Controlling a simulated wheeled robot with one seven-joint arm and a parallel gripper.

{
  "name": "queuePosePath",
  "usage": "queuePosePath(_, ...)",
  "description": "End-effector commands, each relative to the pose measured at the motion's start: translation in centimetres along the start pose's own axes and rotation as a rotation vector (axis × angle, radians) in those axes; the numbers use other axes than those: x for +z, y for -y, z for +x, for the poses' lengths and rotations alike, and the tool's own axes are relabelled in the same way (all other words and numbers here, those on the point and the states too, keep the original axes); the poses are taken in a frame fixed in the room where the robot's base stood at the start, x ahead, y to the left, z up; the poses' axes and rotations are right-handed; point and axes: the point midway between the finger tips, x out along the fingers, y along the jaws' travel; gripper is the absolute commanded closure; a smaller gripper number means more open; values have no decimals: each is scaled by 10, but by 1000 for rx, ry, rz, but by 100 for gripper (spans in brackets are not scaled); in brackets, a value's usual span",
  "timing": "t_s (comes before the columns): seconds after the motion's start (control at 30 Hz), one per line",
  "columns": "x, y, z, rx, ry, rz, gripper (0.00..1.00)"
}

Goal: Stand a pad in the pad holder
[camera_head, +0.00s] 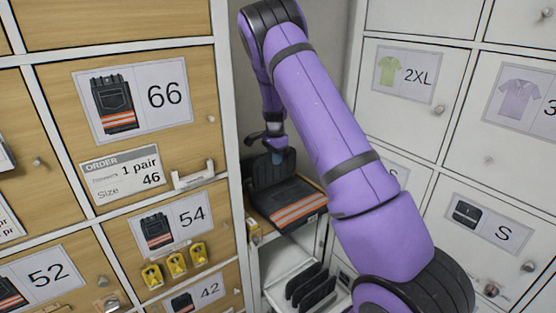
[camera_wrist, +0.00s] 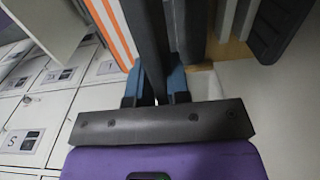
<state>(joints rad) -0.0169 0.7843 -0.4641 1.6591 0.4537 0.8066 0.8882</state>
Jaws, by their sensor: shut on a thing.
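My gripper (camera_head: 277,157) is inside the narrow open compartment in the head view. In the wrist view its blue fingers (camera_wrist: 155,90) are closed on a dark pad (camera_wrist: 149,40), held on edge. A ribbed dark pad (camera_head: 268,170) shows upright below the gripper in the head view, behind folded dark trousers (camera_head: 290,208) with orange stripes. The trousers' striped side (camera_wrist: 110,30) is just left of the held pad in the wrist view. White uprights (camera_wrist: 226,20) stand to the right, possibly the pad holder. The held pad's lower edge is not clear.
Several dark pads (camera_head: 310,287) stand in the white lower compartment. Another ribbed dark pad (camera_wrist: 280,30) is at the wrist view's upper right. Wooden drawers (camera_head: 140,100) flank the left and white lockers (camera_head: 480,120) the right. Room around the gripper is tight.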

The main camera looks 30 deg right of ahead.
Motion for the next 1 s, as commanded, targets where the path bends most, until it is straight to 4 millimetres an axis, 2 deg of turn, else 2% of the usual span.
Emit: queuePosePath(1.0,-16,83,21,-1,-1,-1,100)
